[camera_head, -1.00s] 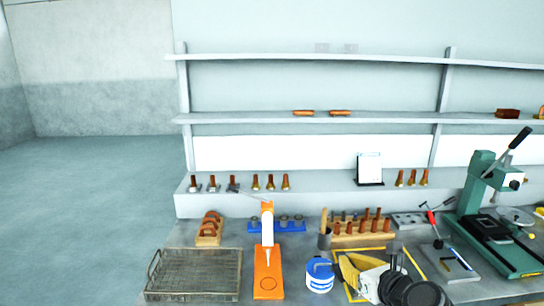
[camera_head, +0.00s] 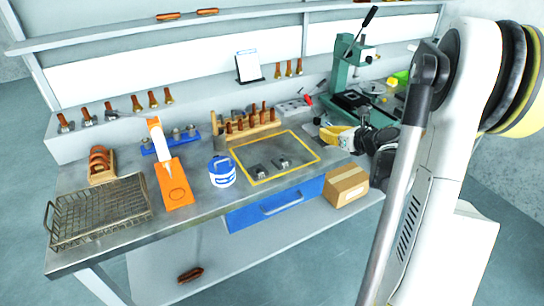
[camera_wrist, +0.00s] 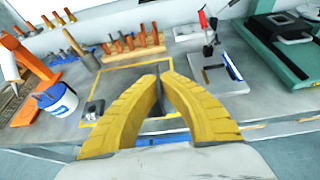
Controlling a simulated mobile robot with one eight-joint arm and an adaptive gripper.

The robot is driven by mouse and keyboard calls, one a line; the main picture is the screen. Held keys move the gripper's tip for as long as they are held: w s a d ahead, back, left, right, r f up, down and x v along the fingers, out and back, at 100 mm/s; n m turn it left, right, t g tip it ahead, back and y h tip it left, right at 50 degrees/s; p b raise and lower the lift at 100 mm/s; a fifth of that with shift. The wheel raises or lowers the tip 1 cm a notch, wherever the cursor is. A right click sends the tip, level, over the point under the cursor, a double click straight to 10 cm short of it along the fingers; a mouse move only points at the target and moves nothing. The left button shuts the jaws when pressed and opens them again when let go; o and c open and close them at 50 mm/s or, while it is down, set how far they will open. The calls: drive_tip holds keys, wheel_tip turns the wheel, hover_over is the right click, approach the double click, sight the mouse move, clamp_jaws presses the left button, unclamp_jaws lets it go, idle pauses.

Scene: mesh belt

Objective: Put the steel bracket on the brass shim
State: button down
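Two small grey metal pieces, one at the left (camera_head: 259,172) and one at the right (camera_head: 284,160), lie inside a yellow outlined square (camera_head: 262,179) on the bench. They look steel-like, but I cannot tell which is the bracket. No brass shim can be made out for certain. In the wrist view the left piece (camera_wrist: 93,109) lies left of my fingers. My gripper (camera_wrist: 160,76) has yellow fingers that lean together, with a narrow gap at the tips. A dark shape shows in the gap; I cannot make it out. In the head view my gripper (camera_head: 342,138) is at the square's right edge.
A blue-and-white can (camera_head: 221,172), an orange stand (camera_head: 173,184) and a wire basket (camera_head: 100,212) stand left of the square. A wooden peg block (camera_head: 246,132) is behind it. A green press (camera_head: 350,75) stands right. A cardboard box (camera_head: 346,187) sits below the bench top.

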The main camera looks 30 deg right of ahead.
drive_tip(key=d, duration=0.3)
drive_tip(key=b, duration=0.4)
hover_over(299, 157)
wheel_tip(299, 157, down, 8)
drive_tip(key=shift+r, duration=0.15)
drive_tip(key=shift+s+f+b, duration=0.1)
drive_tip(key=shift+f+b, duration=0.9)
drive_tip(key=shift+f, duration=0.85)
drive_tip(key=shift+f, duration=0.25)
drive_tip(key=c, duration=1.6)
unclamp_jaws()
drive_tip(key=shift+r, duration=0.1)
